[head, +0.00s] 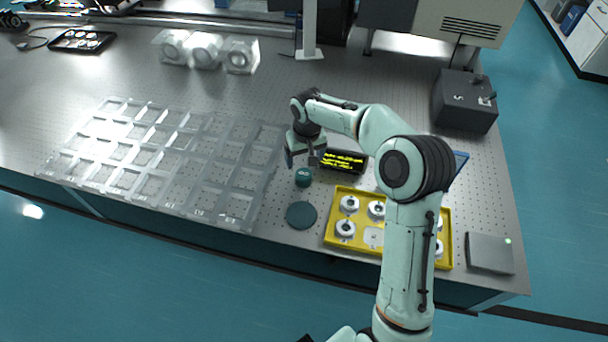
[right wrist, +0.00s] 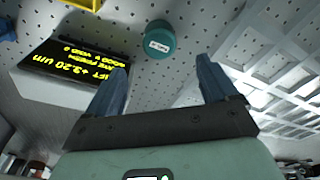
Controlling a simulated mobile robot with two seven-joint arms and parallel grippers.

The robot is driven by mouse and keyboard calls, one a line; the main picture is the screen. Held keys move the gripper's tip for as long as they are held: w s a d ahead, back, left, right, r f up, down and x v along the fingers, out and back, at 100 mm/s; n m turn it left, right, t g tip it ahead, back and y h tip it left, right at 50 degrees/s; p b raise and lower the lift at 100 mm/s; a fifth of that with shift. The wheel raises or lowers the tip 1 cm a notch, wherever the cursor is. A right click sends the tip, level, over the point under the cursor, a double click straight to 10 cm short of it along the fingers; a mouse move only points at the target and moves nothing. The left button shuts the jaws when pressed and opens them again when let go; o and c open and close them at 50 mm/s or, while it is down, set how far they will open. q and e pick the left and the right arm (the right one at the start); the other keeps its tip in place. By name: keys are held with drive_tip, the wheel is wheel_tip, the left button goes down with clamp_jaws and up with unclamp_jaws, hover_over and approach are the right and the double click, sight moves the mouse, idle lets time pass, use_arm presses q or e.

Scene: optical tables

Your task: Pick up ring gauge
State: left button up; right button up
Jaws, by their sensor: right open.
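My right gripper (head: 301,160) is open and empty, above the table beside the display box. In the right wrist view its two blue fingers (right wrist: 163,65) stand apart with nothing between them. A small teal cylinder with a pale label (head: 303,177) stands on the table just in front of the gripper; in the right wrist view the cylinder (right wrist: 160,40) lies beyond the fingertips, between their lines. Several whitish ring-shaped pieces (head: 349,203) sit in a yellow tray (head: 334,236). I cannot tell which piece is the ring gauge. My left gripper is not in view.
A dark round pad (head: 301,215) lies in front of the cylinder. A display box with yellow text (head: 342,161) stands close to the gripper. Clear compartment trays (head: 190,177) fill the table's left side. My right arm hides part of the yellow tray. A grey box (head: 490,254) stands at right.

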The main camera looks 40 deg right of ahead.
sight(304, 173)
drive_tip(key=f, duration=0.4)
drive_tip(key=shift+w+d+f, duration=0.1)
drive_tip(key=shift+w+f, duration=0.15)
drive_tip(key=f, duration=0.5)
drive_tip(key=shift+w+f, duration=0.1)
drive_tip(key=shift+w, duration=0.1)
drive_tip(key=c, duration=1.3)
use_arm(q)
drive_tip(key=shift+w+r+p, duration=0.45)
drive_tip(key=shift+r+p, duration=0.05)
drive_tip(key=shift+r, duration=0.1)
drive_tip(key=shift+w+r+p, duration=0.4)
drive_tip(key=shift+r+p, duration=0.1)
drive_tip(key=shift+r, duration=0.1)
use_arm(e)
wheel_tip(304, 173, up, 20)
drive_tip(key=shift+r, duration=0.1)
